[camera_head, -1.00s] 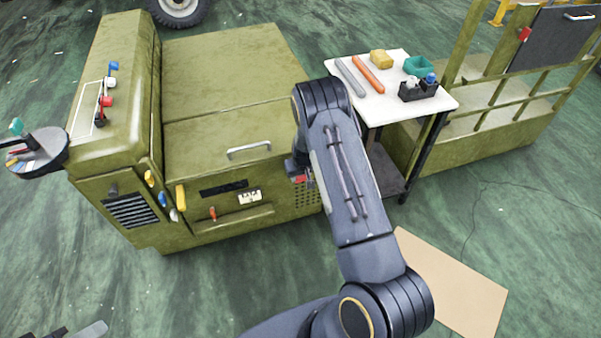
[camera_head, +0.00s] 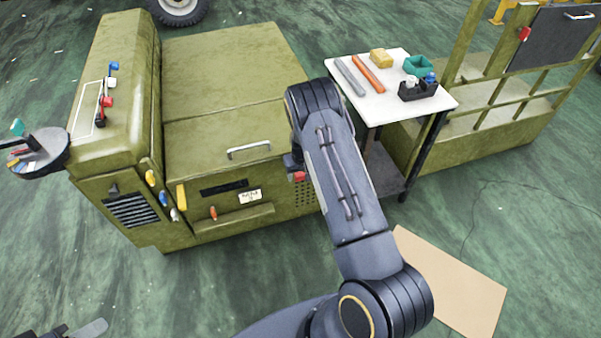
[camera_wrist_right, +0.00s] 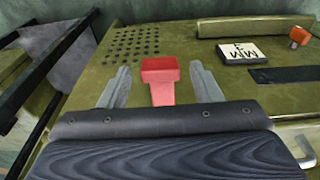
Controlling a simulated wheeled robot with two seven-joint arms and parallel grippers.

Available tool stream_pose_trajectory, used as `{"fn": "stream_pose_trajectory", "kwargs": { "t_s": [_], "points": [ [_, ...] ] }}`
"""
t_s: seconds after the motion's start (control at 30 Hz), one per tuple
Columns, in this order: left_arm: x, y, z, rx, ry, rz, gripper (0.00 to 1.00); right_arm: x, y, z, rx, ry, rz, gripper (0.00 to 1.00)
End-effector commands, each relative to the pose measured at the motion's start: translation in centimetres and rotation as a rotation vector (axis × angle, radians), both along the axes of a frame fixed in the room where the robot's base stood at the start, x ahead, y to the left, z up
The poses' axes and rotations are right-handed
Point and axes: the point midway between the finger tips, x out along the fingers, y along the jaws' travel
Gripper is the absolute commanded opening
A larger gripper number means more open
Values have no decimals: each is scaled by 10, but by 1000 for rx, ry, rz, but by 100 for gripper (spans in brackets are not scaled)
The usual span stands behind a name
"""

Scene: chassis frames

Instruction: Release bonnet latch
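A red latch-like part (camera_wrist_right: 160,82) stands on the olive chassis front panel (camera_wrist_right: 185,62) in the right wrist view. It also shows in the head view (camera_head: 299,176), partly behind my right arm. My right gripper (camera_wrist_right: 160,68) is open, with one grey finger on each side of the red part and a gap on both sides. In the head view my right gripper is mostly hidden by my forearm. The bonnet (camera_head: 215,128) with its pale handle (camera_head: 248,150) lies closed. My left gripper (camera_head: 82,329) shows only partly at the bottom left edge.
A white-topped table (camera_head: 390,100) with tools, a yellow block (camera_head: 380,58) and a green bin (camera_head: 418,66) stands to the right of the chassis. A tan board (camera_head: 450,280) lies on the floor. A round tray (camera_head: 42,152) is at the far left.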

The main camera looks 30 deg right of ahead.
Motion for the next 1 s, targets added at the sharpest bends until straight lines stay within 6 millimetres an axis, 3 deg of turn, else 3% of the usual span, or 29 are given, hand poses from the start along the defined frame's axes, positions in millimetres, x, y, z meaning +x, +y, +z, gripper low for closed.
{"fn": "stream_pose_trajectory", "kwargs": {
  "t_s": [0.27,0.7,1.0],
  "points": [
    [0,0,0,0,0,0,36,1,0,3,-1,-3,0,58],
    [0,0,1,0,0,0,36,-9,3,67,0,-3,0,58],
    [0,0,2,0,0,0,36,-12,3,77,0,0,0,58]
  ]
}}
